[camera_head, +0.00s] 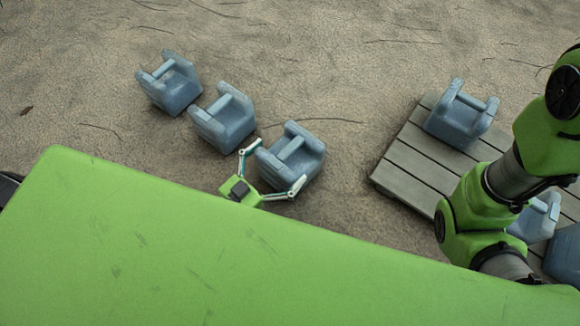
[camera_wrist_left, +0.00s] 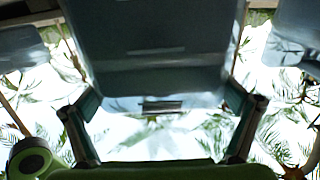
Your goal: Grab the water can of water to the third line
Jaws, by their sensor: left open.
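Three blue-grey water cans with top handles stand in a slanting row on the ground in the head view: one at the upper left (camera_head: 170,84), one in the middle (camera_head: 222,120) and one nearest my gripper (camera_head: 301,146). My left gripper (camera_head: 279,162) is open, with its fingers spread on either side of the nearest can's lower left part. In the left wrist view this can (camera_wrist_left: 150,45) fills the upper middle, between the two fingers (camera_wrist_left: 161,108). I cannot tell whether the fingers touch it. My right gripper is not in view.
A grey wooden slatted pallet (camera_head: 399,177) lies at the right, with one can on its far part (camera_head: 461,114) and more blue cans partly hidden by my green arm. My green body covers the lower left. Bare ground lies between the row and pallet.

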